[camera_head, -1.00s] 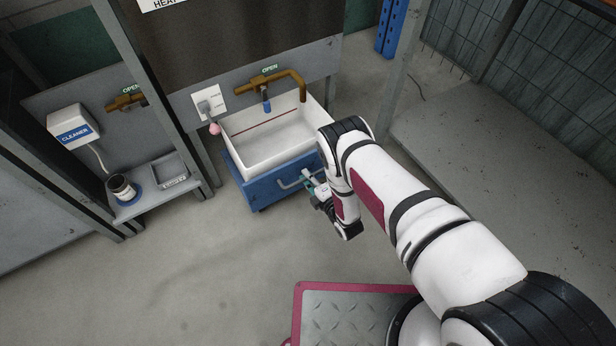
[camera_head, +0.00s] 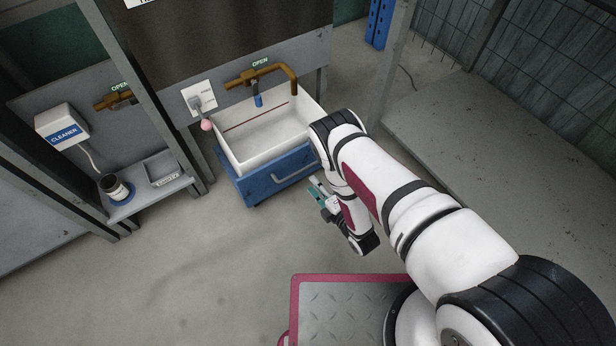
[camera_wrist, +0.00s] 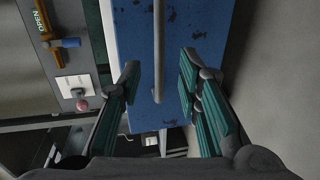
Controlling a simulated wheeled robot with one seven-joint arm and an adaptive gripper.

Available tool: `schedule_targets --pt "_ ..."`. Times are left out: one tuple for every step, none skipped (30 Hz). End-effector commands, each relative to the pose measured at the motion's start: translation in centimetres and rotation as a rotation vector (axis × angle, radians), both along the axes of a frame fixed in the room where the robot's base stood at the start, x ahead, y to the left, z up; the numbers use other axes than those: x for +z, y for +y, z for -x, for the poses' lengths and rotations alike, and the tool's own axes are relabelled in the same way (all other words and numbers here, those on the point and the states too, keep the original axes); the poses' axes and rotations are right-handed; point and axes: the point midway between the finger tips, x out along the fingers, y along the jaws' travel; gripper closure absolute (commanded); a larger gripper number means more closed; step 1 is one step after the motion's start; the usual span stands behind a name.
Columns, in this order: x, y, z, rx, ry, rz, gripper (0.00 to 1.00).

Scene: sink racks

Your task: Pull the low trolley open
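The low trolley (camera_head: 262,184) is a blue box on the floor carrying a white basin (camera_head: 232,152), under the tap. A grey bar handle (camera_head: 293,174) runs across its front. My gripper (camera_head: 317,186) is just in front of the handle's right end, apart from it. In the wrist view the gripper (camera_wrist: 158,66) is open, with green-padded fingers either side of the handle (camera_wrist: 158,52), which shows upright against the blue front (camera_wrist: 134,40). No finger visibly touches the bar. My arm hides some of the trolley's right side in the head view.
A brown tap (camera_head: 263,74) reaches over the basin. A socket with a pink ball (camera_head: 207,125) is on the wall to its left. A shelf (camera_head: 150,196) with a cup (camera_head: 114,188) stands further left. The floor (camera_head: 210,250) before the trolley is clear.

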Motion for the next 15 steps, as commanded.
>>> schedule_targets --pt "0.1 -0.4 0.7 0.000 0.002 0.001 0.69" --pt "0.2 -0.7 1.0 0.000 0.002 0.001 0.69" --pt "0.3 -0.9 1.4 0.000 0.002 0.001 0.69" --pt "0.4 -1.1 1.6 0.000 0.002 0.001 0.69" --pt "0.4 -1.2 1.8 0.000 0.000 0.001 0.69" --pt "0.5 -1.4 2.0 0.000 -0.001 0.001 0.69" --pt "0.5 -1.5 2.2 0.000 -0.001 0.001 0.69" --pt "0.6 -1.5 2.3 0.000 0.000 0.001 0.69" --pt "0.6 -1.6 2.4 0.000 0.000 0.001 0.69" --pt "0.6 -1.6 2.4 0.000 0.000 0.001 0.69" --pt "0.6 -1.7 2.4 0.000 0.000 0.001 0.69" --pt "0.6 -1.7 2.4 0.000 -0.001 0.001 0.69" --pt "0.6 -1.7 2.4 0.000 0.000 0.000 0.69" --pt "0.6 -1.7 2.4 0.000 0.000 0.000 0.69" --pt "0.6 -1.7 2.4 0.000 0.000 0.000 0.69"
